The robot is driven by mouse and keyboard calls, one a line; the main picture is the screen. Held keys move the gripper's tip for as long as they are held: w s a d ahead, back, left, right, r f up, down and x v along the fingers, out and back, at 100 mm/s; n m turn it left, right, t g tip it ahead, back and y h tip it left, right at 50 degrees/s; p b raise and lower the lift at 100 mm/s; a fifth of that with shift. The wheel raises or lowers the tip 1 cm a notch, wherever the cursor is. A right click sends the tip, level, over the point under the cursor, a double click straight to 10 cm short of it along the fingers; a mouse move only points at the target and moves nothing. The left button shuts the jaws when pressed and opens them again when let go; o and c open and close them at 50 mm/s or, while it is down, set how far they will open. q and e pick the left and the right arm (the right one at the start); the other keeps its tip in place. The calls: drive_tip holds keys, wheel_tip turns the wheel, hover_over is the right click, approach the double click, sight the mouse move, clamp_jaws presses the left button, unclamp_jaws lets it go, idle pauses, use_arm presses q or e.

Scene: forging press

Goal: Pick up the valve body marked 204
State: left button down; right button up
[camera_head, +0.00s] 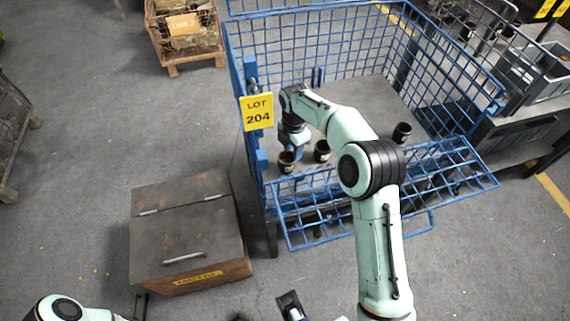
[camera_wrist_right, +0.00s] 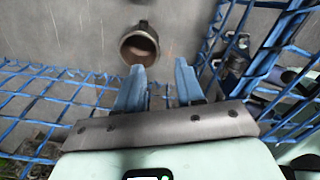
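A blue wire cage (camera_head: 345,22) carries a yellow sign, LOT 204 (camera_head: 257,112), on its left post. On its grey floor stand three dark, cup-like valve bodies: one at the left (camera_head: 286,162), one beside it (camera_head: 321,151) and one farther right (camera_head: 402,132). I cannot read marks on them. My right gripper (camera_head: 293,150) is down inside the cage at the two left ones. In the right wrist view its blue fingers (camera_wrist_right: 158,75) are apart and empty. One valve body (camera_wrist_right: 139,46) lies just beyond the fingertips, slightly left. My left gripper (camera_head: 140,306) shows partly at the bottom left; its opening is unclear.
The cage's front flap (camera_head: 300,232) is folded down and out. A grey bin (camera_head: 540,80) stands at right. The floor at left is mostly clear.

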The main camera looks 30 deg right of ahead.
hover_over(292, 170)
wheel_tip(292, 170, down, 4)
drive_tip(key=shift+w+d+f+b, duration=0.1)
drive_tip(key=shift+f+b, duration=0.25)
drive_tip(key=shift+f, duration=1.15)
drive_tip(key=shift+w+f+b, duration=0.1)
drive_tip(key=shift+f+b, duration=0.25)
drive_tip(key=shift+f, duration=1.15)
drive_tip(key=shift+r, duration=0.1)
clamp_jaws()
